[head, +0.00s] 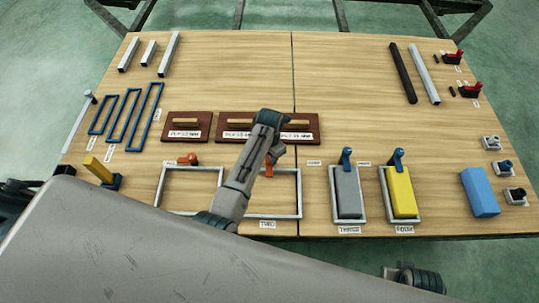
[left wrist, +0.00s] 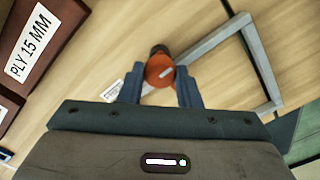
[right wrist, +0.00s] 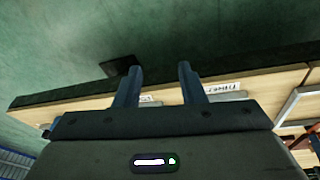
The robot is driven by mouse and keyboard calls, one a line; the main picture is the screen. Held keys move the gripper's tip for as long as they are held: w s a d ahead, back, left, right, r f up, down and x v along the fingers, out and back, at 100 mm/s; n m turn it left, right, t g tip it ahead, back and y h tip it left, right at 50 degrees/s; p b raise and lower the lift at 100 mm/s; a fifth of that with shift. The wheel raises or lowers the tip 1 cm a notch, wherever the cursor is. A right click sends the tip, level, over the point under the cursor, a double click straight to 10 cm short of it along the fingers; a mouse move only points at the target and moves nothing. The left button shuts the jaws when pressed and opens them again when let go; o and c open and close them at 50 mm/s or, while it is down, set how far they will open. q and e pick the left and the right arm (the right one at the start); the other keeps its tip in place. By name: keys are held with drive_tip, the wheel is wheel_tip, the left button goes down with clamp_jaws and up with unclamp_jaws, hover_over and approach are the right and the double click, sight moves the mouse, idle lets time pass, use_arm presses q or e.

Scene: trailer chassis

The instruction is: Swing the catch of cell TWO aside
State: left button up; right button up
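Cell TWO is a grey rectangular frame (head: 300,200) with its label (head: 268,224) below it, in the head view. Its orange catch (head: 269,171) is at the far side of the frame, partly hidden by my left arm. In the left wrist view the orange catch (left wrist: 160,70), with a pale mark on top, lies between the two blue fingers of my left gripper (left wrist: 160,72). The fingers stand open on either side of it; contact cannot be told. The grey frame (left wrist: 215,38) runs beside it. My right gripper (right wrist: 160,68) is open and empty near the table edge.
Another grey frame with an orange catch (head: 187,160) is on the left. Grey (head: 347,190) and yellow (head: 402,190) blocks with blue catches stand right. Brown plywood boards (head: 187,126) lie behind.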

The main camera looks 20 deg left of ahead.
use_arm(q)
drive_tip(key=m+p, duration=0.2)
drive_tip(key=p, duration=0.1)
drive_tip(key=shift+r, duration=0.25)
drive_tip(key=m+p, duration=0.3)
use_arm(e)
drive_tip(key=s+d+f+g, duration=0.1)
drive_tip(key=s+f, duration=0.2)
drive_tip(key=f, duration=0.5)
drive_tip(key=s+d+f, duration=0.1)
drive_tip(key=s+f, duration=0.2)
drive_tip(key=f, duration=0.6)
use_arm(q)
drive_tip(key=m+p, duration=0.2)
drive_tip(key=m, duration=0.1)
drive_tip(key=shift+m+p, duration=0.4)
drive_tip(key=m+p, duration=0.2)
drive_tip(key=m, duration=0.3)
drive_tip(key=shift+f, duration=0.15)
drive_tip(key=shift+m+p, duration=0.8)
drive_tip(key=shift+m, duration=1.2)
use_arm(e)
drive_tip(key=s+d+f, duration=0.1)
drive_tip(key=s+f, duration=0.6)
drive_tip(key=s, duration=0.6)
drive_tip(key=shift+f+g, duration=0.15)
drive_tip(key=shift+g, duration=0.15)
use_arm(q)
drive_tip(key=shift+f, duration=0.1)
